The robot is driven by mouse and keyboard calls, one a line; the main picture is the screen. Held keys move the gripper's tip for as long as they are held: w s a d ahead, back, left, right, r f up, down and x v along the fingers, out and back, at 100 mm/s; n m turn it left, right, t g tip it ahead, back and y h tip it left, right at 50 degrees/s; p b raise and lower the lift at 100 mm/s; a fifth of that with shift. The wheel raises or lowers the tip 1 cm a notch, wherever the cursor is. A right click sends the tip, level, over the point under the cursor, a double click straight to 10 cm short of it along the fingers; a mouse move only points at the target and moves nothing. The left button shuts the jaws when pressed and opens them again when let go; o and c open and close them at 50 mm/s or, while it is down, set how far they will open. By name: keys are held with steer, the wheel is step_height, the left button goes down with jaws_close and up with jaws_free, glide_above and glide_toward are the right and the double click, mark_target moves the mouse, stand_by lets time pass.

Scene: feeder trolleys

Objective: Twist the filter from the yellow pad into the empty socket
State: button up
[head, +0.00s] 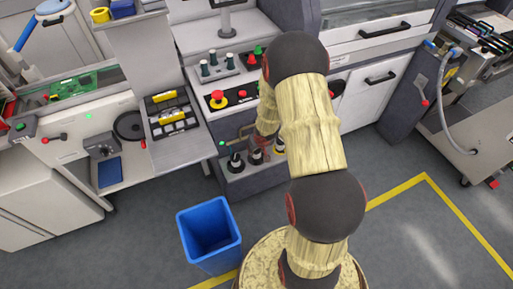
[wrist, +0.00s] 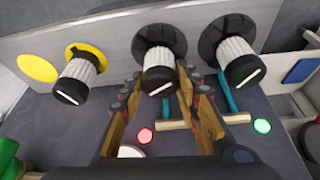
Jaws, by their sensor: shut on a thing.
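Three filters with white pleated bodies and dark caps stand in a row in the wrist view. The left filter (wrist: 80,74) stands at a yellow ring (wrist: 98,54). The middle filter (wrist: 160,66) is at a black round socket (wrist: 142,42), and the right filter (wrist: 238,60) is at another black socket (wrist: 210,40). A bare yellow disc (wrist: 37,68) lies farther left. My gripper (wrist: 159,82) is shut on the middle filter, fingers either side of its cap. The arm partly hides this area in the head view. I cannot tell whether the middle filter is fully seated.
A red light (wrist: 145,136) and a green light (wrist: 262,126) flank a wooden bar (wrist: 205,121) below the row. A blue bin (head: 210,234) stands on the floor left of my arm. A panel with a red button (head: 217,97) is above the filter shelf.

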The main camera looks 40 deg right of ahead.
steer(key=shift+n+y+p, duration=0.5)
steer(key=shift+n+p, duration=0.8)
steer(key=shift+p, duration=1.1)
steer(key=shift+r+p, duration=0.1)
steer(key=shift+p, duration=0.3)
steer(key=shift+n+y+p, duration=0.7)
steer(key=shift+n+p, duration=1)
steer(key=shift+p, duration=1.5)
steer(key=o, duration=1.2)
steer(key=shift+o, duration=0.3)
steer(key=shift+o, duration=1.2)
